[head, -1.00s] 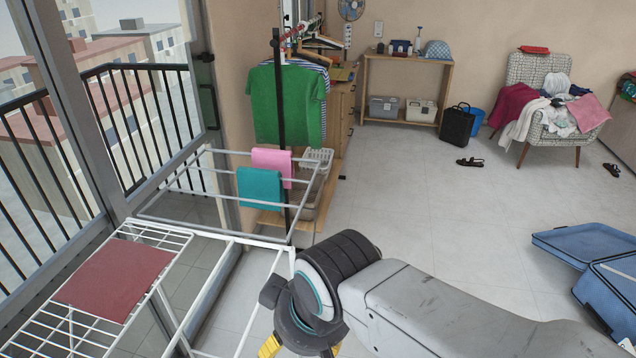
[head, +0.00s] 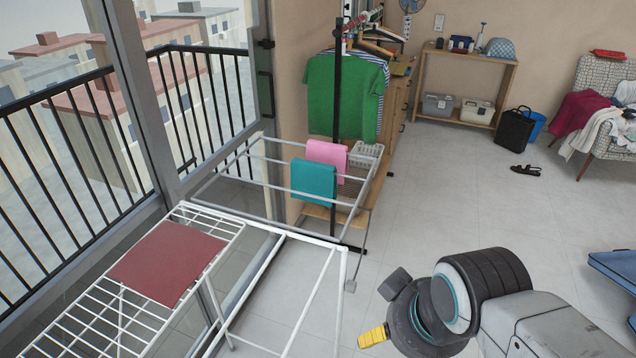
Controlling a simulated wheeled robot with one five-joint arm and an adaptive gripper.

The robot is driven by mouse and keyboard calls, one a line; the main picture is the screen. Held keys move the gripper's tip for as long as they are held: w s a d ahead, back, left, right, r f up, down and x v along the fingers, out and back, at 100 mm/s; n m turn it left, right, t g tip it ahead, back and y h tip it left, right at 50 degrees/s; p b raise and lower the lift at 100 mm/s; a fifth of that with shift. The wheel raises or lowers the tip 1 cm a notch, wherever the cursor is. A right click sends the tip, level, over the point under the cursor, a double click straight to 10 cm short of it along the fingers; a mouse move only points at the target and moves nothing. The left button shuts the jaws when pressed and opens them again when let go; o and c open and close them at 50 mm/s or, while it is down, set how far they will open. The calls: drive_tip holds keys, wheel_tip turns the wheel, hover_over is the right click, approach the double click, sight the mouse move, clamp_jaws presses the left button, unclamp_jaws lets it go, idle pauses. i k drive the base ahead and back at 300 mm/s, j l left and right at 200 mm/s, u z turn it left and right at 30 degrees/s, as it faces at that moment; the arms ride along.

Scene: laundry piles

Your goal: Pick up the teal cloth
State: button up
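The teal cloth (head: 313,183) hangs folded over a bar of the grey drying rack, at the middle of the head view. A pink cloth (head: 327,158) hangs just behind it and to its right. My gripper (head: 374,337) is at the lower right, nearer to me and well apart from the teal cloth. One yellow fingertip shows beside the dark wrist; the rest of the gripper is hidden, so its opening cannot be told.
A white wire rack (head: 70,320) with a dark red cloth (head: 165,262) stands in front at left. A clothes rail with a green shirt (head: 343,98) is behind the teal cloth. Window frame and balcony railing bound the left.

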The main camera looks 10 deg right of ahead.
sight(316, 178)
drive_tip(key=i+l+u, duration=0.1)
drive_tip(key=l+u, duration=0.4)
drive_tip(key=l, duration=0.15)
drive_tip(key=l+u, duration=0.5)
drive_tip(key=l, duration=0.2)
drive_tip(key=i+l+u, duration=0.1)
drive_tip(key=l+u, duration=0.3)
drive_tip(key=l, duration=0.2)
drive_tip(key=l+u, duration=0.45)
drive_tip(key=l, duration=0.15)
drive_tip(key=l+u, duration=0.4)
drive_tip(key=l, duration=0.2)
drive_tip(key=k+l+u, duration=0.2)
drive_tip(key=l+u, duration=0.25)
drive_tip(key=i+l+u, duration=0.1)
drive_tip(key=l+u, duration=0.8)
drive_tip(key=l, duration=0.2)
drive_tip(key=k+l+u, duration=0.1)
drive_tip(key=l+u, duration=0.65)
drive_tip(key=l, duration=0.25)
drive_tip(key=i, duration=0.55)
